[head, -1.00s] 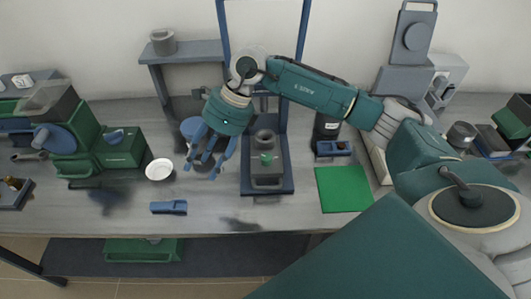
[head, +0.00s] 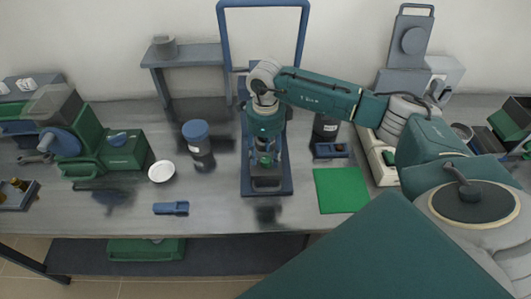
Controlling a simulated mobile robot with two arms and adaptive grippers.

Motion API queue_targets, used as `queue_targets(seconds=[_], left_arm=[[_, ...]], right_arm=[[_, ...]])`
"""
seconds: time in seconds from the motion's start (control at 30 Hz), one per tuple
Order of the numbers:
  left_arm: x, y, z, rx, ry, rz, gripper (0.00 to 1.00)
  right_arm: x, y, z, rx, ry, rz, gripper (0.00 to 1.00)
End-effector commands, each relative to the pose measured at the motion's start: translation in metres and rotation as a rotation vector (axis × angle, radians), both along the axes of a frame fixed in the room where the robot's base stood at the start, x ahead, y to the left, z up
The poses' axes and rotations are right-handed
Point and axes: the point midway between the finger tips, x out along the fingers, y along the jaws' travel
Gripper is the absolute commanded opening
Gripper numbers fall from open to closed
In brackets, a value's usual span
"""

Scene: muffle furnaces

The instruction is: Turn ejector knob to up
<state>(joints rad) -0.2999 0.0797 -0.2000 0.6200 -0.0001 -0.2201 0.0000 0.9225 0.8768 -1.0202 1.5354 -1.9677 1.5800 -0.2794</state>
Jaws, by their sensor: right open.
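The ejector stand is a dark base plate (head: 267,188) with a tall blue frame (head: 223,45) behind it, at the middle of the table. A small green knob (head: 265,160) sits on the block at its front. My right gripper (head: 265,157) points down over this block, with its fingers around or just above the knob. The jaws are open. The fingers and wrist hide much of the block, so I cannot tell whether they touch the knob. My left gripper is not in view.
A blue-lidded jar (head: 196,131) and a white dish (head: 161,171) stand left of the stand. A blue tool (head: 171,208) lies in front. A green machine (head: 121,152) stands further left.

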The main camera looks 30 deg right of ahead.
Motion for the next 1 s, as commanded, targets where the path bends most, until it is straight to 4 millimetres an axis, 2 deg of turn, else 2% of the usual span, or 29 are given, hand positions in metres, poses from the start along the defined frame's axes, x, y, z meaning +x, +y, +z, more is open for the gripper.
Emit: queue_targets(seconds=[0.17,0.4,0.63,1.0], left_arm=[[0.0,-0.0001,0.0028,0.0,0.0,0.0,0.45],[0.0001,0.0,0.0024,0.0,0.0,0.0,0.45],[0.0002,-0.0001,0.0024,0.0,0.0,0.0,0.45],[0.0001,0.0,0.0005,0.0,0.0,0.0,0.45]], right_arm=[[-0.0001,0.0003,-0.0095,-0.001,-0.001,0.002,0.46],[0.0001,0.0004,-0.0102,0.0,-0.001,0.002,0.46],[0.0004,0.0006,-0.0098,0.001,-0.002,0.002,0.02],[0.0011,0.0012,-0.0093,0.003,-0.004,-0.027,0.01]])
